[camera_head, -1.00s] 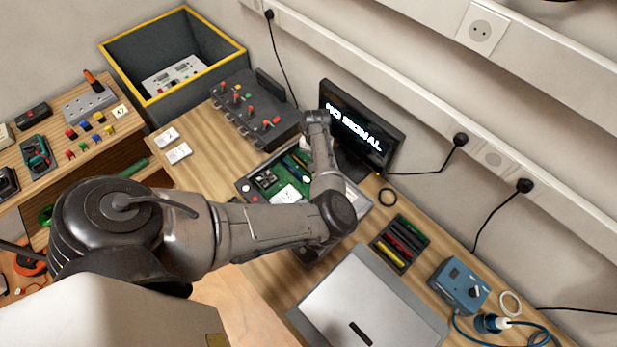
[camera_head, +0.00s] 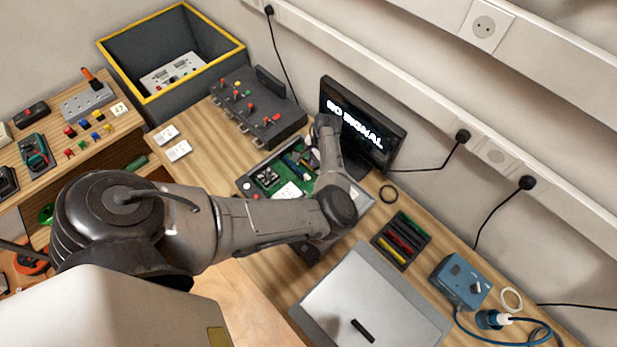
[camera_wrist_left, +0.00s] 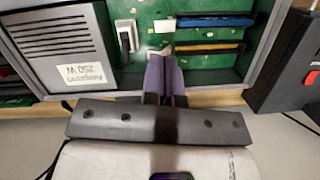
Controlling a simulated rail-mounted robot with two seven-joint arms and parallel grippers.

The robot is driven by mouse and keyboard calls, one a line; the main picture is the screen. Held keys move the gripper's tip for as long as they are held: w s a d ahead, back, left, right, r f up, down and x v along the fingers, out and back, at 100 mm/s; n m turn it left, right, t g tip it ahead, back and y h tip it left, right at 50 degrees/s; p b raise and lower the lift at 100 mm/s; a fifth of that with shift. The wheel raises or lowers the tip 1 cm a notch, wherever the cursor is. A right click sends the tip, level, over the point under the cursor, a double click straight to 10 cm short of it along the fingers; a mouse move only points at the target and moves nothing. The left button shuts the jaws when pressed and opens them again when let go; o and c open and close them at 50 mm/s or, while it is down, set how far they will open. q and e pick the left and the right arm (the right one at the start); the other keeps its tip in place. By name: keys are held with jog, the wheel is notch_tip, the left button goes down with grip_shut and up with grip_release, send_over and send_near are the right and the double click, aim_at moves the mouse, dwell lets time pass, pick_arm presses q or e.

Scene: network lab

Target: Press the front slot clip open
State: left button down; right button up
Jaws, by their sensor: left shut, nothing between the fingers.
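My left gripper's fingers (camera_wrist_left: 163,72) are shut with nothing between them. In the wrist view their tips point at the green board (camera_wrist_left: 197,72), close to a small pale piece (camera_wrist_left: 161,50) at the left end of a dark slot. That piece looks like a slot clip; I cannot tell whether the tips touch it. A blue module (camera_wrist_left: 215,20) lies in the slot beyond, and another pale piece (camera_wrist_left: 165,26) sits at its left end. In the head view the open case with the green board (camera_head: 268,178) is partly behind my left arm, which hides the fingertips. My right gripper is not in view.
A power supply (camera_wrist_left: 60,40) stands left of the fingers. The monitor (camera_head: 360,125) stands close behind the case. A tray of coloured pieces (camera_head: 400,242), a grey panel (camera_head: 365,300) and a blue device (camera_head: 460,282) lie to the right.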

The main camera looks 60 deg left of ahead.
aim_at(308, 178)
pick_arm(q)
jog(key=shift+f, duration=0.1)
jog(key=b+x, duration=0.6)
jog(key=b, duration=0.1)
jog(key=shift+s+f, duration=0.1)
jog(key=shift+f, duration=0.3)
jog(key=shift+f, duration=0.1)
